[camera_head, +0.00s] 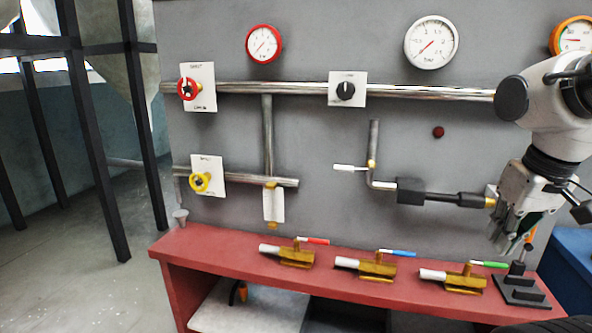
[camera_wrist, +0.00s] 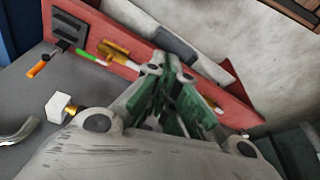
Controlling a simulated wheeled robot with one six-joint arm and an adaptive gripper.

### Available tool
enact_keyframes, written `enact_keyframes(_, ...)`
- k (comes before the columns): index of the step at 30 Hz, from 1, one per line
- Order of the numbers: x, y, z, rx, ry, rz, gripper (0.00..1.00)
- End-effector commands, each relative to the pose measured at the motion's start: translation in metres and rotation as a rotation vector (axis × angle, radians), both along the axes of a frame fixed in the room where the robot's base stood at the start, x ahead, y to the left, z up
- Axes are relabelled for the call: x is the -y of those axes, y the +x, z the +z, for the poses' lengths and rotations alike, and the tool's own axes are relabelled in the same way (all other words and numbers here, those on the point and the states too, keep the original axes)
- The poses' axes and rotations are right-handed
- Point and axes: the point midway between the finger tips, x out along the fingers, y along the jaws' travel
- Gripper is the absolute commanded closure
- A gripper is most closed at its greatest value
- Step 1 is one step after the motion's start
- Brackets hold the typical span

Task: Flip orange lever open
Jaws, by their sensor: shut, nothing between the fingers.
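The orange lever (camera_head: 530,236) rises from a black base (camera_head: 522,291) at the right end of the red bench, just right of my gripper in the head view. In the wrist view the orange lever (camera_wrist: 37,69) and its black base (camera_wrist: 70,28) are at the upper left. My gripper (camera_head: 502,248) points down above the bench in front of the grey panel, fingers together and empty. In the wrist view its green-padded fingers (camera_wrist: 172,78) are in the middle, apart from the lever. My gripper hides part of the lever's surroundings in the head view.
The red bench (camera_head: 215,253) carries brass valves with red (camera_head: 314,241), blue (camera_head: 398,253) and green (camera_head: 489,264) handles. A horizontal pipe with a black cylinder (camera_head: 410,191) runs on the panel beside my gripper. A blue surface (camera_head: 573,245) is at the right.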

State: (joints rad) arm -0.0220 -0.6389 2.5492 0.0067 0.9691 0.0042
Motion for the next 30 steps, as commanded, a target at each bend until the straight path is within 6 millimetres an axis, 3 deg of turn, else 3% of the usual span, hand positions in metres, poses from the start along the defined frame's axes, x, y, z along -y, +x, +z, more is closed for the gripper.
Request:
enact_keyframes(5, 0.004, -0.009, 0.021, 0.104, -0.001, -0.015, 1.00)
enact_keyframes(14, 0.007, -0.011, 0.023, 0.114, -0.004, -0.028, 1.00)
enact_keyframes(17, 0.018, -0.014, 0.022, 0.106, -0.007, -0.083, 1.00)
enact_keyframes(20, 0.042, -0.021, 0.019, 0.083, -0.012, -0.203, 1.00)
enact_keyframes(23, 0.068, -0.023, 0.026, 0.087, 0.026, -0.382, 1.00)
enact_keyframes(26, 0.092, -0.015, 0.039, 0.146, 0.152, -0.686, 1.00)
enact_keyframes(30, 0.135, 0.011, 0.073, 0.307, 0.501, -1.350, 1.00)
